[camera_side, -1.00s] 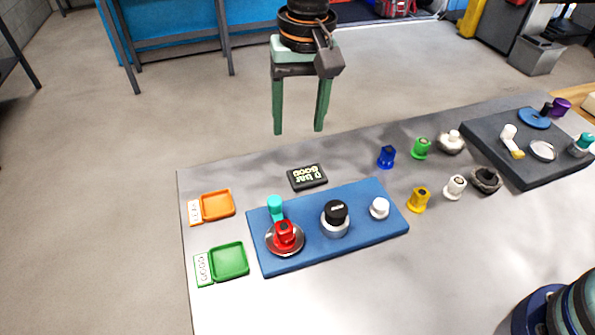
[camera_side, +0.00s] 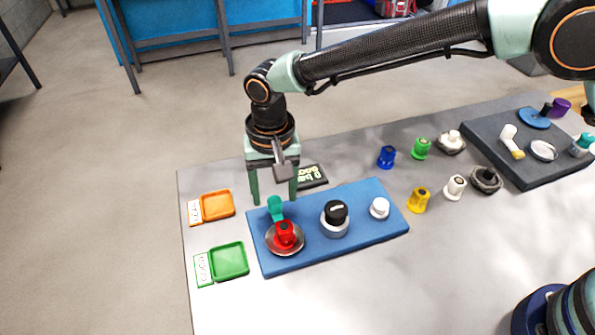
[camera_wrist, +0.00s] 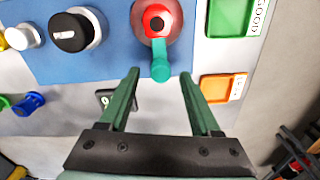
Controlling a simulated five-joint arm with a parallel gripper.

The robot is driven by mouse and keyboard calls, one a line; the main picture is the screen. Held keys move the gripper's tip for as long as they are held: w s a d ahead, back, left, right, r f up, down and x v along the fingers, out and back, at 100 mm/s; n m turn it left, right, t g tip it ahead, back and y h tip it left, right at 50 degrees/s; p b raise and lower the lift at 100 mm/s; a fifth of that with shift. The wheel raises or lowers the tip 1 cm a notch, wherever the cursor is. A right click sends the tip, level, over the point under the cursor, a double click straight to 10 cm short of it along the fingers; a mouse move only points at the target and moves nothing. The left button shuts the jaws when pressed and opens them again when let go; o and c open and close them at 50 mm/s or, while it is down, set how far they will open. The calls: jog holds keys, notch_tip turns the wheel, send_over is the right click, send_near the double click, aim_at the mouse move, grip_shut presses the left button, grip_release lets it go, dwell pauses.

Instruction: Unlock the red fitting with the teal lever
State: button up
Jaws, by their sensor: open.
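The red fitting (camera_side: 285,236) sits on a round metal base at the left end of the blue board (camera_side: 360,222). The teal lever (camera_side: 275,208) sticks out from it toward the back of the board. My gripper (camera_side: 273,203) is open and points down, just behind the lever. In the wrist view, the lever (camera_wrist: 160,68) lies between and ahead of the two fingertips (camera_wrist: 160,72), with the red fitting (camera_wrist: 156,20) beyond it. I see no clear contact between fingers and lever.
A black knob (camera_side: 336,212) and a white knob (camera_side: 380,207) stand on the same board. An orange tray (camera_side: 217,205) and a green tray (camera_side: 229,261) lie to the left. A dark display (camera_side: 313,176) sits behind my gripper. Several loose fittings and a dark board (camera_side: 510,178) are at right.

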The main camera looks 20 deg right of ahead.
jog(key=shift+f, duration=0.8)
grip_shut()
